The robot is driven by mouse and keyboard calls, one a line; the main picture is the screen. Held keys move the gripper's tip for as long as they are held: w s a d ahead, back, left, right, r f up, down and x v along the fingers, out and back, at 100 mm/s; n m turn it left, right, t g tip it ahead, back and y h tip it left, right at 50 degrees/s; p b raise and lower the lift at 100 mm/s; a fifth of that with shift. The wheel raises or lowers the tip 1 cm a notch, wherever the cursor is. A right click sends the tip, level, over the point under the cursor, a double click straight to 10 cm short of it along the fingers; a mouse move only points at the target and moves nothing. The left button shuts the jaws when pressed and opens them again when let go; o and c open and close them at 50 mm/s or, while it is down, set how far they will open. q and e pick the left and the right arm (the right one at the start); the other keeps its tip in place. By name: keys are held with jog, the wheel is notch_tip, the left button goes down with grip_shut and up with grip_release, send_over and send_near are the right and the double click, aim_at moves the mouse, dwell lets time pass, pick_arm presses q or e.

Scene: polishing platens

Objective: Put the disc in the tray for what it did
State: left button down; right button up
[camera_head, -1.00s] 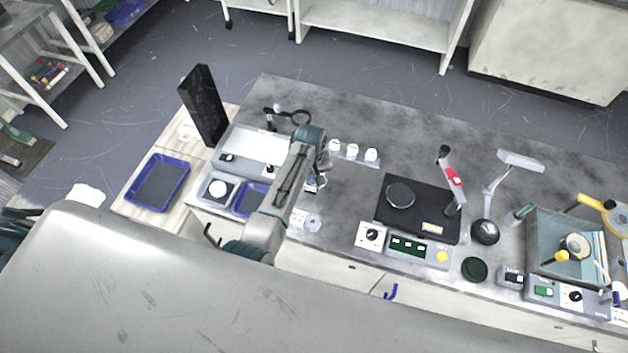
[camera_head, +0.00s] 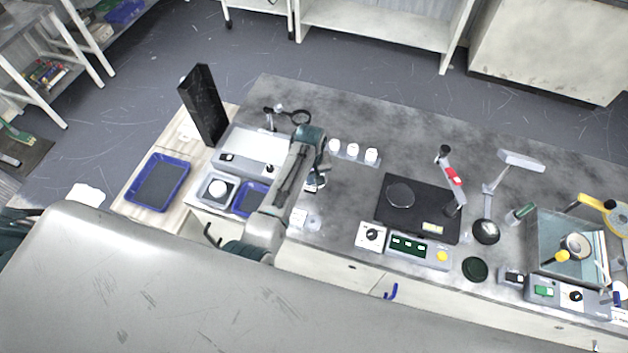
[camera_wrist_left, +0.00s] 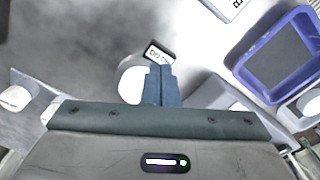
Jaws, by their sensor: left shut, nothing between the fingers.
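My left gripper (camera_head: 316,186) is over the bench, its jaws mostly hidden by my own arm in the head view. In the left wrist view its fingers (camera_wrist_left: 161,86) are shut together with nothing between them. A pale round disc (camera_wrist_left: 130,80) shows just beside the fingertips, partly covered by them; I cannot tell whether they touch it. A small label with dark print (camera_wrist_left: 159,54) is beside it. A small blue tray (camera_head: 237,209) is left of my gripper; it also shows in the left wrist view (camera_wrist_left: 241,67). A larger blue tray (camera_head: 184,180) lies on the wooden board. My right gripper is out of view.
Several white cups (camera_head: 352,151) stand right of my arm. A black unit with a round plate (camera_head: 385,218) and a control box (camera_head: 420,252) are further right. A tall black block (camera_head: 203,106) stands at left. The bench behind the cups is clear.

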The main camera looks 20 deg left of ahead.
aim_at(311, 189)
pick_arm(q)
jog(key=shift+f+b, duration=0.85)
jog(key=shift+f, duration=0.8)
jog(key=shift+r, duration=0.1)
notch_tip(311, 189, up, 2)
jog(key=p, duration=0.2)
jog(key=shift+r+p, duration=0.15)
jog(key=shift+p, duration=0.25)
jog(key=shift+r+p, duration=0.4)
jog(key=shift+r, duration=1.35)
jog(key=shift+s, duration=0.1)
